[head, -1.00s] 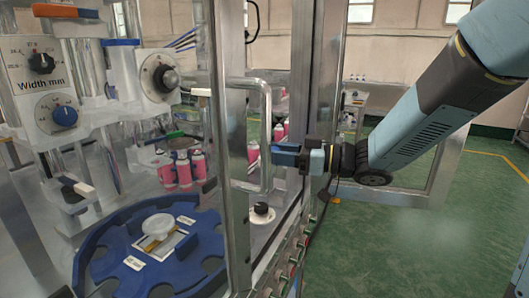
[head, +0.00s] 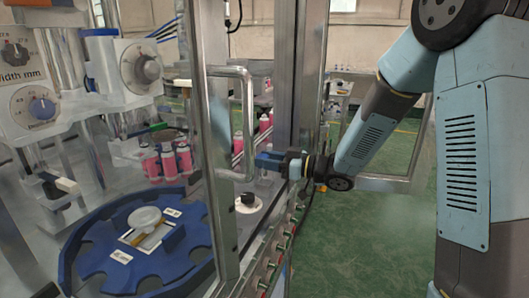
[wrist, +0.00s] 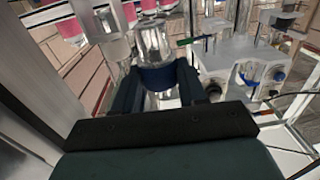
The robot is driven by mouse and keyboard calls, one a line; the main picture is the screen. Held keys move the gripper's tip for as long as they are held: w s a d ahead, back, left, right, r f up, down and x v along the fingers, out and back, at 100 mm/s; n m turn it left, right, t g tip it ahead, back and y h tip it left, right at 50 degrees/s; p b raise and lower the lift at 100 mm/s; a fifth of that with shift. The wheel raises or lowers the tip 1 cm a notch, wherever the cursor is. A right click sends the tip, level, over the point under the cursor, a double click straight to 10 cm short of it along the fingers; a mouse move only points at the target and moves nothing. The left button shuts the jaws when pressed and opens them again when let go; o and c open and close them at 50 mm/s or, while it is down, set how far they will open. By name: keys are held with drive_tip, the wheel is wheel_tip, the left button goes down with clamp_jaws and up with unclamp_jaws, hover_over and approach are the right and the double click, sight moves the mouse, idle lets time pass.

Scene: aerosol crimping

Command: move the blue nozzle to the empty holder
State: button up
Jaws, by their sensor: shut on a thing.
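The blue nozzle (wrist: 158,76) is a clear, shiny cylinder with a dark blue band. In the wrist view it stands between the two dark fingers of my gripper (wrist: 160,95), which is shut on it at the band. In the head view my gripper (head: 272,160) is small, just right of the metal door handle, with dark blue at its tip; nozzle and fingers are hard to tell apart there. I cannot pick out the empty holder with certainty.
A metal door handle (head: 246,125) and frame posts (head: 212,150) stand left of my gripper. Behind the frame are pink cans (head: 167,160), dial units (head: 140,68) and a blue star wheel (head: 92,262). Open green floor (head: 365,235) lies to the right.

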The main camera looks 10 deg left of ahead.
drive_tip(key=shift+t, duration=0.4)
drive_tip(key=w+f, duration=0.2)
drive_tip(key=f, duration=0.1)
drive_tip(key=shift+w+d+f, duration=0.2)
drive_tip(key=shift+w+f, duration=0.05)
drive_tip(key=shift+w, duration=0.1)
drive_tip(key=shift+f, duration=1.65)
idle(1.4)
drive_tip(key=o, duration=1.2)
drive_tip(key=v, duration=1.3)
drive_tip(key=shift+s+d, duration=0.15)
drive_tip(key=shift+d, duration=0.2)
